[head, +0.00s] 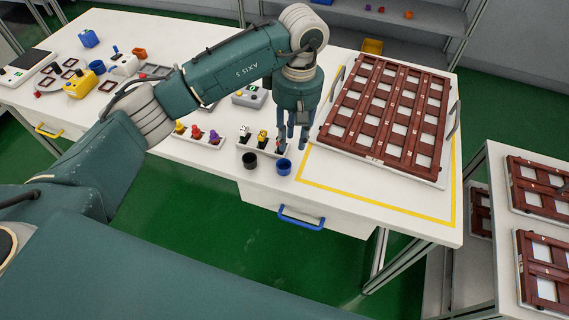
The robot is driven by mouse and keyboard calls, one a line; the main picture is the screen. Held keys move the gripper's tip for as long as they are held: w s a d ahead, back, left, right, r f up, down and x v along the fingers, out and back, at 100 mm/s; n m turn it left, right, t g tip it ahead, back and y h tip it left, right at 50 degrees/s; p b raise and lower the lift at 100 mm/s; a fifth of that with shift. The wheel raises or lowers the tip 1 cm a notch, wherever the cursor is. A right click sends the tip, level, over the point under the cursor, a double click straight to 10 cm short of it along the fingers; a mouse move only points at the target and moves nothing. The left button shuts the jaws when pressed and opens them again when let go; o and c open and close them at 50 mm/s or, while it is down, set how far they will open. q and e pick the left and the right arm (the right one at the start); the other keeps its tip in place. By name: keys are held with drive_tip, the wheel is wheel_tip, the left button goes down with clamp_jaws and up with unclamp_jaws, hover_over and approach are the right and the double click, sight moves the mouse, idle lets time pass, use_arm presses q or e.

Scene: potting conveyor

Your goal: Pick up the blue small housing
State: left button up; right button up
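A small round blue cup-shaped housing (283,167) stands on the white table near its front edge, beside a similar black one (249,161). My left gripper (293,147) points down just behind and slightly to the right of the blue housing. Its fingers look spread with a gap between them, and I see nothing held. I cannot tell its exact height above the table. My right gripper is not in view.
A white strip with small parts (247,145) lies just behind the housings. A large brown-gridded tray (322,137) stands to the right inside a yellow outline. Another strip with coloured parts (180,139) lies left. The table's front edge is close.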

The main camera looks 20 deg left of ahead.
sight(289, 167)
use_arm(q)
wheel_tip(289, 167, down, 2)
drive_tip(key=shift+s+f+p, duration=0.1)
drive_tip(key=shift+f+p, duration=0.55)
drive_tip(key=shift+p, duration=0.05)
wheel_tip(289, 167, down, 4)
drive_tip(key=shift+s+a+f+p, duration=0.1)
drive_tip(key=shift+p, duration=0.75)
clamp_jaws()
